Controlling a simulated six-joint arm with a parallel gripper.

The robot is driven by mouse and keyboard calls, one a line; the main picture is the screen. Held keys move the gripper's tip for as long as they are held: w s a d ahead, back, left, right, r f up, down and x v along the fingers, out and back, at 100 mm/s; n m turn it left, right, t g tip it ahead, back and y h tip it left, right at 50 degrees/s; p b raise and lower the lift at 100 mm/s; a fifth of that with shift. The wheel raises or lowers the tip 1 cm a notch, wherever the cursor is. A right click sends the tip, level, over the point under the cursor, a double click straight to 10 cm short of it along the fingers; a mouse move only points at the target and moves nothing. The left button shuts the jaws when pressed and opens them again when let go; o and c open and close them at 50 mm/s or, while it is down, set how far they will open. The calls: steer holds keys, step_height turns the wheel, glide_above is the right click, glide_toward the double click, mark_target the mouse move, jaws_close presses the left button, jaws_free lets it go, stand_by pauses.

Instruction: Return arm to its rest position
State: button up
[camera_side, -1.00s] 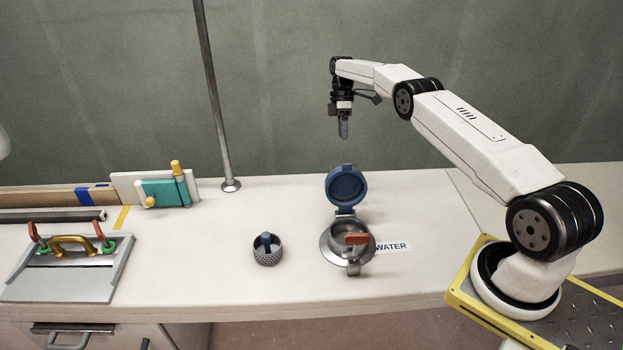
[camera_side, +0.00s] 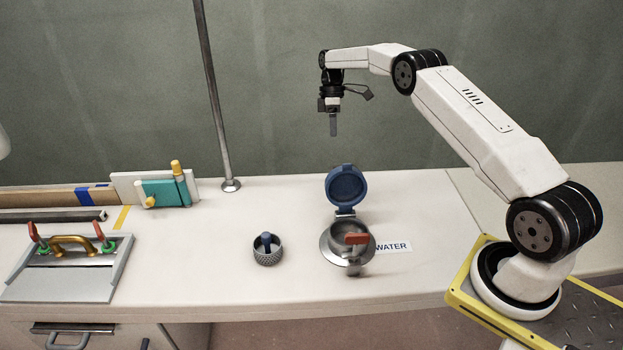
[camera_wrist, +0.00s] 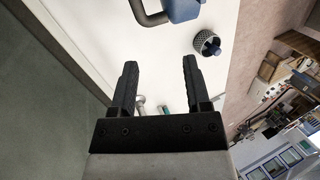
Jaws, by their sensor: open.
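My gripper (camera_side: 333,130) hangs pointing down in the air, high above the counter and above the open blue lid. In the wrist view my gripper (camera_wrist: 157,80) shows two black fingers spread apart with nothing between them. The steel deck fitting (camera_side: 328,247) sits on the counter with its blue lid (camera_side: 346,186) tipped up and an orange-red handle (camera_side: 356,238) at its mouth. The knurled cap (camera_side: 267,256) with a blue grip stands on the counter to its left; it also shows in the wrist view (camera_wrist: 206,42).
A WATER label (camera_side: 394,246) lies right of the fitting. A thin metal pole (camera_side: 213,95) rises from the counter. A grey hatch panel (camera_side: 60,285) with a brass handle lies at left. A teal block (camera_side: 162,193) stands at the back. The counter front is clear.

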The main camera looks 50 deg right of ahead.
steer(key=s+a+r+m+t+h, duration=0.1)
steer(key=s+a+r+m, duration=0.2)
steer(key=a, duration=0.4)
steer(key=s+a+r+m+t+h, duration=0.1)
steer(key=s+a+r+t, duration=0.1)
steer(key=s+a, duration=0.35)
steer(key=s+a+m+t, duration=0.1)
steer(key=s+a, duration=0.3)
steer(key=s, duration=0.4)
steer(key=s+a+m+t+h, duration=0.1)
steer(key=s+a+m, duration=0.1)
steer(key=s+a, duration=0.3)
steer(key=s, duration=0.4)
steer(key=shift+a+f+m+t, duration=0.25)
steer(key=shift+f+m+t, duration=0.05)
steer(key=shift+f+t, duration=0.1)
